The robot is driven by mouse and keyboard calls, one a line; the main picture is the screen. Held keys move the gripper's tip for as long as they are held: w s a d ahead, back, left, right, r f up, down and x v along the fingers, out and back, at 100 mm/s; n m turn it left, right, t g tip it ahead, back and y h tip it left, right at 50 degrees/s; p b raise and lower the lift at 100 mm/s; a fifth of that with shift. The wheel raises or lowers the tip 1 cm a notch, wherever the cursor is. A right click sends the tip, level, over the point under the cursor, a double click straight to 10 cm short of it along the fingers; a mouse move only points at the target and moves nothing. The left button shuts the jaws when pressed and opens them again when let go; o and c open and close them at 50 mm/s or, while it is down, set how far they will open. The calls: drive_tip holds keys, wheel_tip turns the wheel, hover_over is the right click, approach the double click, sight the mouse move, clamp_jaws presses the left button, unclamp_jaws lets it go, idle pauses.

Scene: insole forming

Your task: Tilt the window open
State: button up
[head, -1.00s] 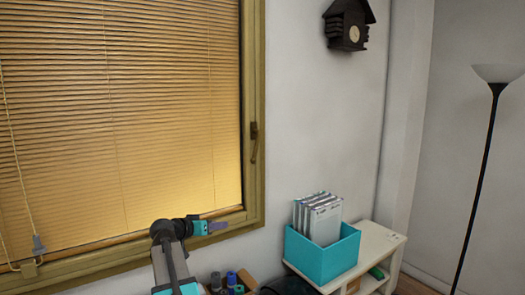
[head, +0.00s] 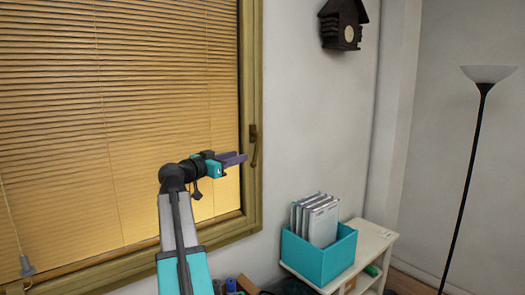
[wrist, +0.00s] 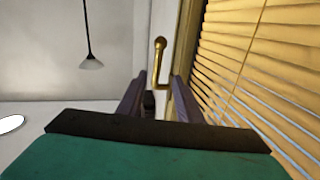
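The window (head: 120,110) has a yellow-brown wooden frame and lowered slatted blinds in the head view. Its bronze handle (head: 254,147) sits on the right side of the frame, with the grip pointing down. In the wrist view, which is turned upside down, the handle (wrist: 160,62) stands just beyond the fingertips, in line with the gap between them. My gripper (head: 243,159) points right toward the handle, its purple fingers close to it in the head view. In the wrist view the fingers (wrist: 158,92) are apart with nothing held. Contact with the handle cannot be told.
A teal box of folders (head: 318,258) stands on a white shelf (head: 370,243) at lower right. Bare wall lies right of the window.

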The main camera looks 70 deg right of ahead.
drive_tip(key=shift+s+d, duration=0.2)
drive_tip(key=shift+s, duration=0.05)
drive_tip(key=p+x, duration=0.5)
drive_tip(key=x, duration=0.8)
drive_tip(key=shift+s+d+p, duration=0.2)
drive_tip(key=shift+d+p, duration=0.15)
drive_tip(key=shift+p, duration=0.05)
drive_tip(key=shift+f, duration=0.15)
clamp_jaws()
